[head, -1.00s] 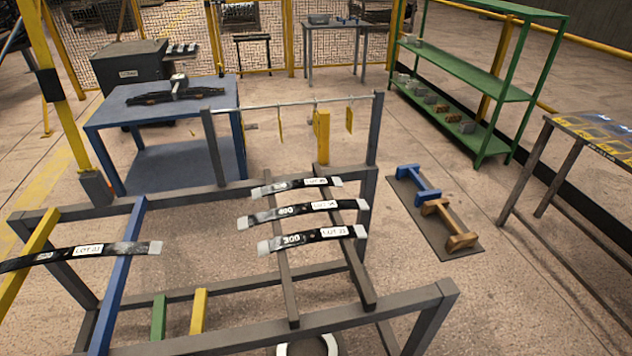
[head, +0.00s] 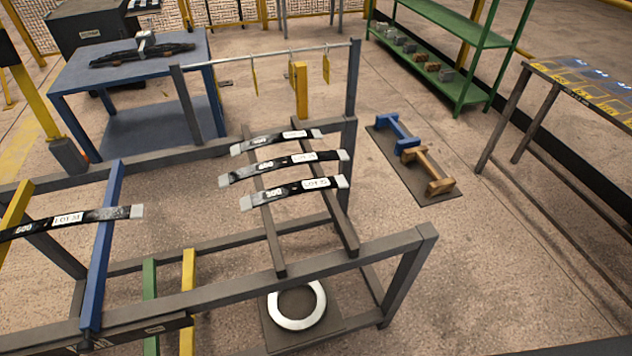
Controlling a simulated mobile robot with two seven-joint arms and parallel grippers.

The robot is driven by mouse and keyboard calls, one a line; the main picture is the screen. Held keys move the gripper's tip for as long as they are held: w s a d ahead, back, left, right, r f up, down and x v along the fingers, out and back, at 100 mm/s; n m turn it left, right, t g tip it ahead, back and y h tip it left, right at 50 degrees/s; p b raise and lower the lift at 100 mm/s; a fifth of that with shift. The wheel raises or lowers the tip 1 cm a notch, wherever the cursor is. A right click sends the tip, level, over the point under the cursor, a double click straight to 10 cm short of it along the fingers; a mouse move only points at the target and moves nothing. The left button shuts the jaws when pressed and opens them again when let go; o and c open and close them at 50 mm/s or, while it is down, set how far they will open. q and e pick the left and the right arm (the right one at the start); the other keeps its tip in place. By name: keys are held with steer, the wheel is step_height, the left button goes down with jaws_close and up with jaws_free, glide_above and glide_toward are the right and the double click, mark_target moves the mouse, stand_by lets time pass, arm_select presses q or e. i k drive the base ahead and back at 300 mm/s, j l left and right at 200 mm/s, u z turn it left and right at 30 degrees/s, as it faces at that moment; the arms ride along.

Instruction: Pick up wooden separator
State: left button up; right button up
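A brown wooden separator (head: 427,170), a bar with a block at each end, lies on a dark mat (head: 440,197) on the floor, right of the rack. A blue piece of the same shape (head: 398,131) lies just behind it on the same mat. Neither of my grippers is in view. Nothing is seen touching the wooden separator.
A grey metal rack (head: 300,257) holds several dark labelled leaf springs (head: 290,190) left of the mat. A dark-legged table (head: 540,78) stands to the right, green shelving (head: 440,35) behind. Open floor lies in front of the mat.

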mark_target(440, 184)
steer(key=u, duration=0.45)
steer(key=l+u, duration=0.3)
steer(key=l, duration=0.15)
steer(key=k+l+u, duration=0.1)
steer(key=l+u, duration=0.25)
steer(key=k+l, duration=0.1)
steer(key=l, duration=0.3)
steer(key=l+u, duration=0.1)
steer(key=l, duration=0.25)
steer(key=k+l, duration=0.15)
steer(key=l, duration=0.25)
steer(key=k+l+u, duration=0.1)
steer(key=l, duration=0.25)
steer(key=k+l, duration=0.1)
steer(key=l, duration=0.25)
steer(key=l+u, duration=0.05)
